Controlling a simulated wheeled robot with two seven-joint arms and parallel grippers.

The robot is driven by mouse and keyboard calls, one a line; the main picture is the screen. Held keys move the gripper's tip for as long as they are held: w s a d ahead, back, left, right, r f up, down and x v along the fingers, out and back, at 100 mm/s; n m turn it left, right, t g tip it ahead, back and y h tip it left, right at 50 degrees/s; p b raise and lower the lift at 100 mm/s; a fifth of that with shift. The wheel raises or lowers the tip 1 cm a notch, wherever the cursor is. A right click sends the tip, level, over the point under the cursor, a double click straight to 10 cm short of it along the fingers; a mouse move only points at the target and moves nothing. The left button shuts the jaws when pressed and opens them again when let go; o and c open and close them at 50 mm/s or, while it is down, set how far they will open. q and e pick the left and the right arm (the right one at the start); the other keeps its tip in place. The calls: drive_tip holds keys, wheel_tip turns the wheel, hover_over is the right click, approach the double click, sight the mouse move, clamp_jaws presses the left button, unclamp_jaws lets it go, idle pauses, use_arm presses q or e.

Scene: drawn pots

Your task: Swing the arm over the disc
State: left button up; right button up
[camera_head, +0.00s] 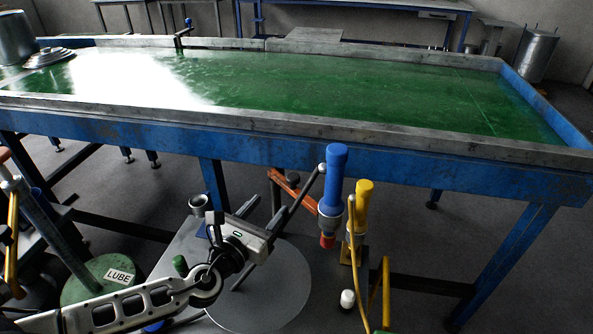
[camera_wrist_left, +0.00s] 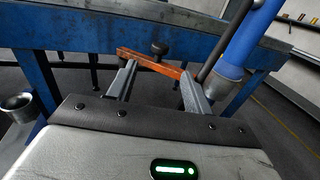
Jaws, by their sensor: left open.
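A large flat grey disc (camera_head: 275,290) lies on a grey plate near the bottom middle of the head view. An orange-red arm (camera_head: 285,183) with a dark knob sits behind it, below the table edge. In the left wrist view the orange-red arm (camera_wrist_left: 150,62) runs across beyond my finger tips, its dark knob (camera_wrist_left: 159,48) on top. My left gripper (camera_head: 264,208) is open above the far part of the disc; it also shows in the wrist view (camera_wrist_left: 158,82). Nothing is seen held. I cannot tell if the fingers touch the arm. My right gripper is not in view.
A blue-handled tool (camera_head: 331,190) and a yellow one (camera_head: 362,208) stand close right of the gripper. A dark rod (camera_head: 303,197) slants beside them. A metal cup (camera_head: 199,204) is left. A blue-framed table (camera_head: 330,152) spans behind. A green LUBE can (camera_head: 92,290) stands left.

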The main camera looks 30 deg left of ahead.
sight(296, 174)
use_arm(q)
drive_tip(key=w, duration=1.3)
drive_tip(key=shift+d, duration=0.15)
drive_tip(key=shift+w, duration=0.4)
